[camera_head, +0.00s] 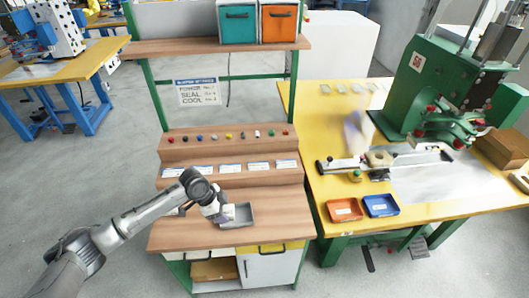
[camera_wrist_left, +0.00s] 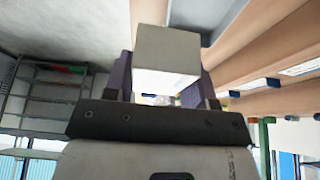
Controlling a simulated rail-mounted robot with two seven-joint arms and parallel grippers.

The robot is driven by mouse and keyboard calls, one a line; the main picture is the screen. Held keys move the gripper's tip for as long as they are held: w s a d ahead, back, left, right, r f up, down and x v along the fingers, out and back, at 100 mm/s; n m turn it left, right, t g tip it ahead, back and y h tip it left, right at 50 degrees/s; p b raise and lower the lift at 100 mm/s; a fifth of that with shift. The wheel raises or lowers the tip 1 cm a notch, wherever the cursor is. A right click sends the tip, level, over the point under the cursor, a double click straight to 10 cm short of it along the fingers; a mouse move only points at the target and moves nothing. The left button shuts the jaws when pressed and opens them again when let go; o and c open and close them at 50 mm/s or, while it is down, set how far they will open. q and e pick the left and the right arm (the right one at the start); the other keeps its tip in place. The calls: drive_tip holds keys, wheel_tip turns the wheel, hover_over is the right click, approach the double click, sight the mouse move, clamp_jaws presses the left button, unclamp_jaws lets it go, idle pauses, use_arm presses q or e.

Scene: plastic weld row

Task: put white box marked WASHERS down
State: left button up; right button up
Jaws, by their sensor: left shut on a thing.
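No marking shows on the box faces in view. In the head view I cannot clearly tell the box from the gripper. I cannot tell whether the box touches the bench or the tray. My right gripper is not in view.
Small coloured parts and white labels line the bench steps (camera_head: 228,140). A yellow table (camera_head: 430,208) at right holds a red tray (camera_head: 344,210), a blue tray (camera_head: 381,205) and a green machine (camera_head: 440,85). A blurred pale shape (camera_head: 355,130) shows there. Bare wood lies right of the grey tray.

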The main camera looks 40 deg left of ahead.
use_arm(q)
drive_tip(key=shift+d+r+n, duration=0.1)
drive_tip(key=shift+d+n, duration=0.05)
drive_tip(key=shift+n, duration=0.15)
drive_tip(key=shift+s+n+y, duration=0.2)
drive_tip(key=shift+n+y, duration=0.2)
drive_tip(key=shift+n, duration=0.6)
drive_tip(key=n, duration=0.1)
drive_tip(key=s+n, duration=0.1)
drive_tip(key=n+t+y, duration=0.1)
drive_tip(key=shift+s+a+f, duration=0.15)
drive_tip(key=shift+a+f, duration=0.1)
drive_tip(key=shift+s+n+y, duration=0.35)
drive_tip(key=shift+n+y, duration=0.05)
drive_tip(key=shift+n, duration=0.4)
drive_tip(key=s+d+r+n+y, duration=0.2)
drive_tip(key=s+d+n, duration=0.45)
drive_tip(key=d, duration=0.25)
drive_tip(key=w+d+r+m, duration=0.3)
drive_tip(key=w+d+r, duration=0.1)
drive_tip(key=d+r, duration=0.55)
drive_tip(key=w+d+r+m+h, duration=0.1)
drive_tip(key=w+d+r, duration=0.3)
drive_tip(key=r, duration=0.6)
wheel_tip(320, 180, up, 27)
drive_tip(key=s+m+h+p, duration=0.2)
drive_tip(key=m+p, duration=0.4)
drive_tip(key=p, duration=2.8)
drive_tip(key=shift+s+f, duration=0.2)
drive_tip(key=shift+s, duration=0.1)
